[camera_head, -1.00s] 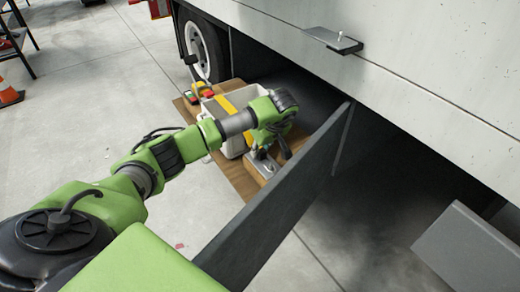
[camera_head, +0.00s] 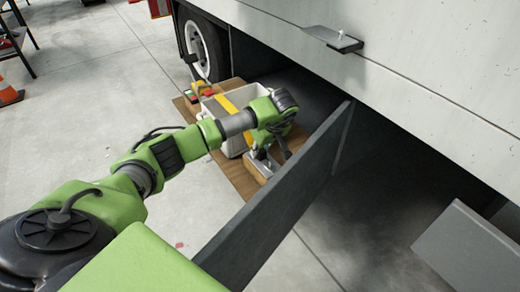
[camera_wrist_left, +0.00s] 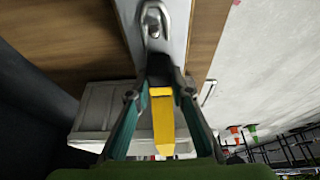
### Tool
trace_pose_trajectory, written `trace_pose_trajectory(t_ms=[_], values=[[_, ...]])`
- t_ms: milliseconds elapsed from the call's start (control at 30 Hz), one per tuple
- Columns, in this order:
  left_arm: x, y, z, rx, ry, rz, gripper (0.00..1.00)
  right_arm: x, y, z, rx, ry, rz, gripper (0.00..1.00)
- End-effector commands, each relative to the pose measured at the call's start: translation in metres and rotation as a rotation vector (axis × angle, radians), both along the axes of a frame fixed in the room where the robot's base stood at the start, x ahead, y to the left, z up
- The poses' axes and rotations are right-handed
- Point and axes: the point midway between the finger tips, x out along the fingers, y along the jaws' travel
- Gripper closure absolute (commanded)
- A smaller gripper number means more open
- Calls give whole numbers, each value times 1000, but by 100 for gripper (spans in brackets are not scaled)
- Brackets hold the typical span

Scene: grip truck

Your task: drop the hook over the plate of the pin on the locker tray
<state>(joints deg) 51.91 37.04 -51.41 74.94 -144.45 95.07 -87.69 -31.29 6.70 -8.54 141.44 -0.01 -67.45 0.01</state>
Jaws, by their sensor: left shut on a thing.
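A small dark tray (camera_head: 330,40) juts from the truck's pale side panel, with a light pin (camera_head: 341,36) standing on it near its right end. My left gripper (camera_head: 262,154) is low beside the truck, over a wooden block with a grey metal piece on it. In the left wrist view the fingers (camera_wrist_left: 162,76) close together at a dark part, seemingly of the hook. A grey plate with a shiny metal eye (camera_wrist_left: 153,20) lies just beyond the fingertips. The hook's full shape is hidden. My right gripper is not in view.
A white crate (camera_head: 212,109) with a yellow stripe stands on a wooden board (camera_head: 236,178) beside the truck. A long dark panel (camera_head: 275,212) stands right of the gripper. A grey box (camera_head: 468,252) is at lower right.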

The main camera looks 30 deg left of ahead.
Motion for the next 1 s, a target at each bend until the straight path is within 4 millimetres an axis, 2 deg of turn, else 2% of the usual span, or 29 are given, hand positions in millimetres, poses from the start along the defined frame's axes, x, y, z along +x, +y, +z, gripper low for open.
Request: trace_pose_trajectory(t_ms=[167, 200, 267, 300, 667, 1000], values=[[0, 0, -1, 0, 0, 1, 100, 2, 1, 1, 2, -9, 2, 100], [0, 0, -1, 0, 0, 1, 77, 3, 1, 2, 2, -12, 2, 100], [0, 0, -1, 0, 0, 0, 62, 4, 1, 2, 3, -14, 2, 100], [0, 0, -1, 0, 0, 0, 60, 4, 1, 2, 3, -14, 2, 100], [0, -1, 2, -1, -2, -1, 60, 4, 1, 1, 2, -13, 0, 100], [-7, -19, 51, 1, -3, -1, 60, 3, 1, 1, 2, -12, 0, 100]])
